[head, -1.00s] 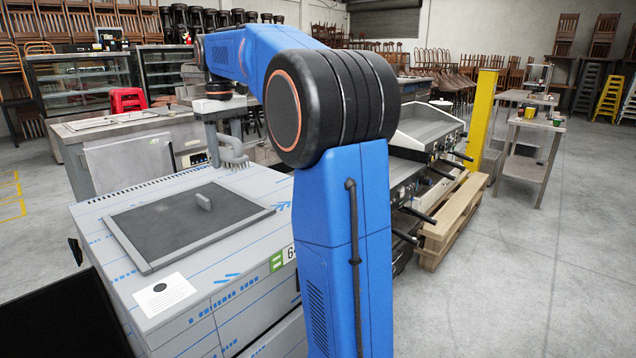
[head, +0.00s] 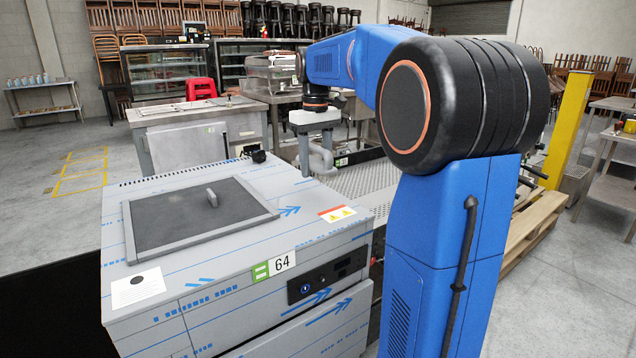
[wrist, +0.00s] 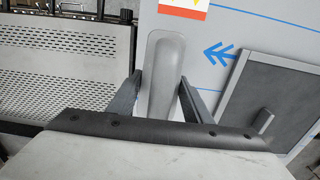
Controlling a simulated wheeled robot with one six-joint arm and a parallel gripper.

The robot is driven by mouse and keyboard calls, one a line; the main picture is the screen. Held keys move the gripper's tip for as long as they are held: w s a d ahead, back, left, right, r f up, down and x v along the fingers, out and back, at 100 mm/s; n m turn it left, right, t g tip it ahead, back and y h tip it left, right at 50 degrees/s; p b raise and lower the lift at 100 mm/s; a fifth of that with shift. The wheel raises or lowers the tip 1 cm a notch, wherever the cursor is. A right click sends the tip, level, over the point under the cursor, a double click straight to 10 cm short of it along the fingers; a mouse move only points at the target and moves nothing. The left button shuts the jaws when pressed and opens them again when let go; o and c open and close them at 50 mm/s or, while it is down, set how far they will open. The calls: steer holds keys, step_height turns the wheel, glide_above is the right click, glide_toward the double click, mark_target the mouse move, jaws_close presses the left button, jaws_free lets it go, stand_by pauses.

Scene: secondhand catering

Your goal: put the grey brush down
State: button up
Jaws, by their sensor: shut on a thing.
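My gripper (wrist: 160,78) is shut on the grey brush (wrist: 164,70), a long rounded grey piece between its two dark fingers in the wrist view. In the head view, my gripper (head: 318,158) hangs past the back right of a steel unit (head: 235,240) with blue-marked film.
A dark lid with a handle (head: 160,225) covers much of the unit's top. A small black object (head: 259,156) is at its back edge. A perforated metal surface (wrist: 68,75) lies left of the brush. A white card (head: 138,287) is at the front left; the top's right strip is clear.

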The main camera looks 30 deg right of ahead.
mark_target(315, 146)
steer(key=shift+f, duration=2.5)
steer(key=o, duration=1.1)
steer(key=shift+f, duration=0.15)
step_height(315, 146, up, 12)
steer(key=shift+r, duration=0.15)
